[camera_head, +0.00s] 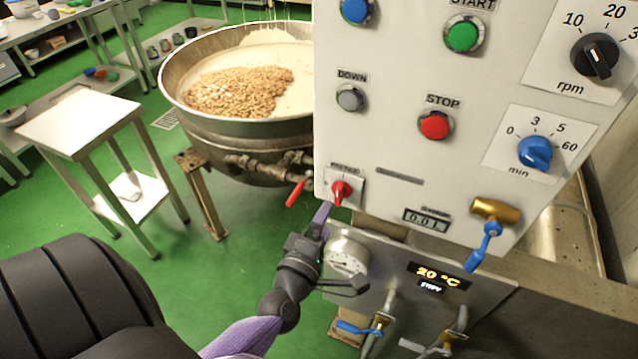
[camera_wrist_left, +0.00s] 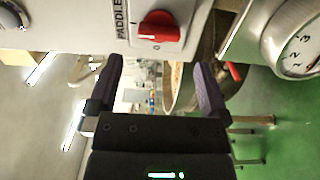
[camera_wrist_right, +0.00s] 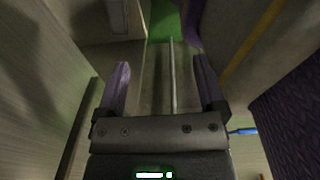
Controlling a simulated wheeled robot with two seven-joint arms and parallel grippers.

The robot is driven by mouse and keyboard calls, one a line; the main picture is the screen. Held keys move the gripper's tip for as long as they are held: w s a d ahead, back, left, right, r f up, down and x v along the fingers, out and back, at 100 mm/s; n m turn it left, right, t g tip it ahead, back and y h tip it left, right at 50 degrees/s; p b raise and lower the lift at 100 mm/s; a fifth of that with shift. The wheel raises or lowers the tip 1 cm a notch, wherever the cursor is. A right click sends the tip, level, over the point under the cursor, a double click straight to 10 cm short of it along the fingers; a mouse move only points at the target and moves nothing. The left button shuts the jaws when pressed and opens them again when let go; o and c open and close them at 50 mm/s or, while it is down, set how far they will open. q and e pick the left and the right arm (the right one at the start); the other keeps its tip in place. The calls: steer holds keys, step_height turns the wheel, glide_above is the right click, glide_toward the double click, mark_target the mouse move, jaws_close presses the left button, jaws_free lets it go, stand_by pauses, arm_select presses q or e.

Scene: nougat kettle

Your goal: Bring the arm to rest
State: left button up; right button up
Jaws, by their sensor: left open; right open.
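My left gripper (camera_head: 324,238) is in front of the lower part of the control panel (camera_head: 400,150), just below the red paddle switch (camera_head: 341,192) and beside the round gauge (camera_head: 347,256). In the left wrist view my left gripper (camera_wrist_left: 158,75) has its two purple-tipped fingers apart with nothing between them. The red switch (camera_wrist_left: 158,27) stands clear beyond the fingers there. My right gripper (camera_wrist_right: 161,62) shows only in the right wrist view. Its fingers are apart and empty, among dim wood-like and metal surfaces.
A large kettle (camera_head: 180,85) with nuts (camera_head: 240,90) in a pale mass stands behind the panel. A red-handled valve (camera_head: 297,194) is close to my left gripper. Blue-handled valves (camera_head: 358,328) lie below. A steel table (camera_head: 80,118) stands left, with green floor around it.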

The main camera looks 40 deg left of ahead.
arm_select(q)
steer(key=shift+v, duration=1.6)
